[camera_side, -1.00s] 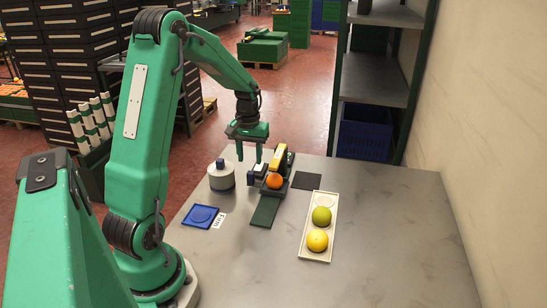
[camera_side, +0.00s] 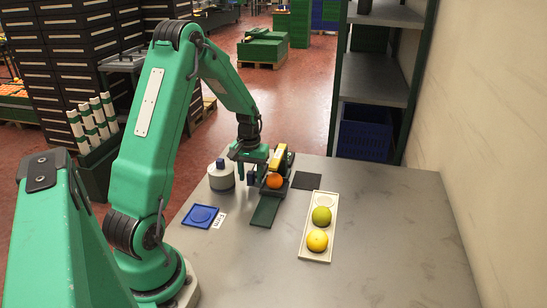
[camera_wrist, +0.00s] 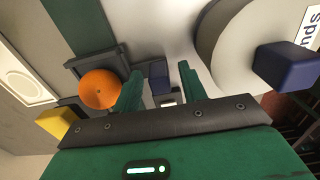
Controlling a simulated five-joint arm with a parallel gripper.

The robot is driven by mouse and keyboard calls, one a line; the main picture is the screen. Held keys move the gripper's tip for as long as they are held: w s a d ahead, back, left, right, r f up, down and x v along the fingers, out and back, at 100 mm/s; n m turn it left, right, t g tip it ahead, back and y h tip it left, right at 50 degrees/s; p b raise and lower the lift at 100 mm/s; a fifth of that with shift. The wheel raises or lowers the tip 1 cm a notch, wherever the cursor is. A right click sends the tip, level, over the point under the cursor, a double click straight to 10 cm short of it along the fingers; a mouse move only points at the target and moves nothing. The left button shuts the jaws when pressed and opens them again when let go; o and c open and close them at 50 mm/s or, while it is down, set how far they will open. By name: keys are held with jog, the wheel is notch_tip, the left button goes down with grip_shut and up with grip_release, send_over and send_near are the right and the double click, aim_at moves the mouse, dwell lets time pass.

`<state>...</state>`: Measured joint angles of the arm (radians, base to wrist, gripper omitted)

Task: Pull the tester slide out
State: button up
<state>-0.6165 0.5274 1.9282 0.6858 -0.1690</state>
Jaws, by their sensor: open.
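The tester (camera_side: 278,165) is a dark unit with a yellow top part, which also shows in the wrist view (camera_wrist: 57,122). An orange (camera_side: 275,181) sits in its dark cradle and appears in the wrist view (camera_wrist: 99,89). The slide's dark blue handle (camera_wrist: 158,77) sticks out on the tester's left in the side view. My gripper (camera_side: 251,174) is open and lowered there. In the wrist view my gripper (camera_wrist: 159,86) has a finger on either side of the blue handle, with gaps visible. The slide's body is mostly hidden.
A round grey-white pot with a blue knob (camera_side: 221,176) stands close left of my gripper. A green strip (camera_side: 265,211) runs from the tester. A white tray (camera_side: 307,252) holds a green and a yellow fruit. The table's right is clear.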

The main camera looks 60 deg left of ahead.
grip_shut()
jog(key=shift+d, duration=0.1)
jog(key=s+d, duration=0.8)
jog(key=shift+s+d, duration=0.3)
jog(key=shift+s, duration=0.05)
grip_release()
jog(key=shift+a+r, duration=0.1)
jog(key=shift+r, duration=0.1)
notch_tip(320, 180, up, 8)
jog(key=shift+f, duration=0.25)
dwell(0.5)
jog(key=shift+r, duration=0.1)
